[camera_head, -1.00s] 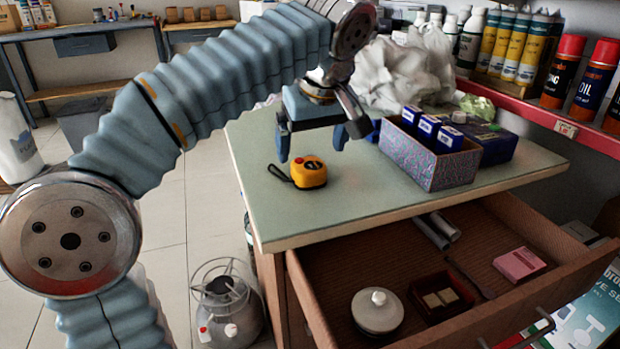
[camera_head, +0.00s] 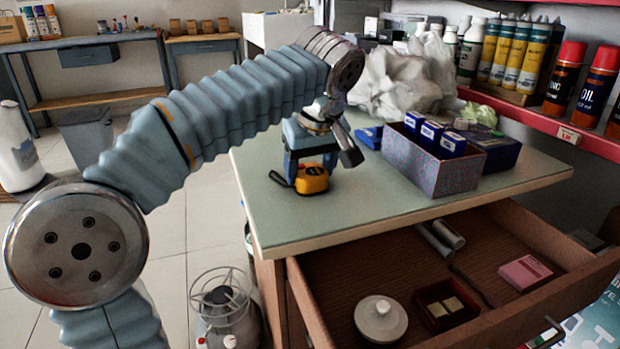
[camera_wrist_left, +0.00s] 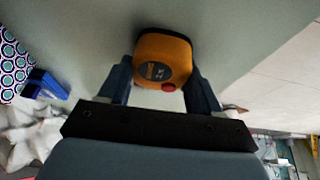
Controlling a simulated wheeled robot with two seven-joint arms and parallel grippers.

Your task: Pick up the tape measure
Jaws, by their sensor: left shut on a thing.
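The orange-yellow tape measure (camera_head: 312,181) with a black strap sits on the pale green counter top (camera_head: 350,207). My left gripper (camera_head: 311,172) comes down over it from above, with a finger on each side, shut on it. In the left wrist view the tape measure (camera_wrist_left: 163,60) lies between the two fingers, with its dark round label and a red button showing. I cannot make out any gap between it and the counter. My right gripper is not in view.
A patterned box (camera_head: 430,165) with blue cartons stands right of my left gripper. A crumpled white bag (camera_head: 405,80) lies behind it. The open drawer (camera_head: 400,265) juts out below, holding a lidded white pot (camera_head: 381,318) and a pink box (camera_head: 525,270). The counter's front left is clear.

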